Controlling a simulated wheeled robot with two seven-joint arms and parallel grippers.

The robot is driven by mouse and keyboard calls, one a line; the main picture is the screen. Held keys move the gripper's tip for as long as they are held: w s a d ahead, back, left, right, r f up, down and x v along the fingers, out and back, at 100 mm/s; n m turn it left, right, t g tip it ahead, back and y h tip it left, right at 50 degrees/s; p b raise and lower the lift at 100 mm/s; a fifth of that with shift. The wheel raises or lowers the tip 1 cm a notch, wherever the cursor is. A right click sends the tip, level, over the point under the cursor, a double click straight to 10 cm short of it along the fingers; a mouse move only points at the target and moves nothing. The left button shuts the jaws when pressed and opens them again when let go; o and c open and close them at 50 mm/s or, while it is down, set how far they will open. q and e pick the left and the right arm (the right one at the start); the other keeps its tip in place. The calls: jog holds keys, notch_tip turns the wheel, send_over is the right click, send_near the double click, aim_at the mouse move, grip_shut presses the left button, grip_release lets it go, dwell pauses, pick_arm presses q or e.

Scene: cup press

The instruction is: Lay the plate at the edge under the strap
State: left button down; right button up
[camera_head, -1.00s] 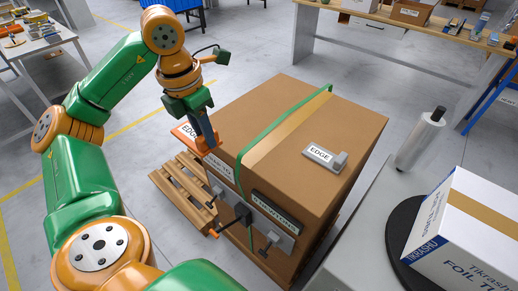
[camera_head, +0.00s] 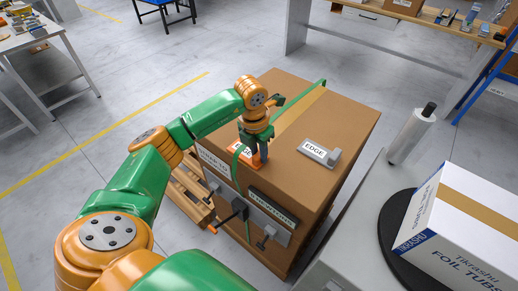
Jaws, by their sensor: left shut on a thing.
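My left gripper (camera_head: 258,148) is shut on the orange plate (camera_head: 256,161), which has a white EDGE label. It holds the plate at the top front edge of the large brown carton (camera_head: 345,125), beside the green strap (camera_head: 236,172). The strap runs over the carton top and down its front, and bows out near the plate. The gripper hides part of plate and strap, so I cannot tell whether the plate is under the strap or touching the carton. My right gripper is not in view.
A metal panel with a dark label (camera_head: 270,205) and a black-and-orange handle (camera_head: 236,212) is on the carton's front. A wooden pallet (camera_head: 190,192) stands at the left.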

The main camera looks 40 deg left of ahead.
pick_arm(q)
jog(key=shift+f, duration=0.15)
jog(key=c, duration=0.7)
grip_release()
jog(key=shift+r, duration=0.2)
jog(key=r, duration=0.6)
jog(key=s+r+b, duration=0.1)
jog(key=r, duration=0.2)
jog(key=shift+r, duration=0.15)
jog(key=r, duration=0.1)
jog(key=r+p, duration=0.1)
jog(key=shift+s+r, duration=0.25)
jog(key=shift+r, duration=0.05)
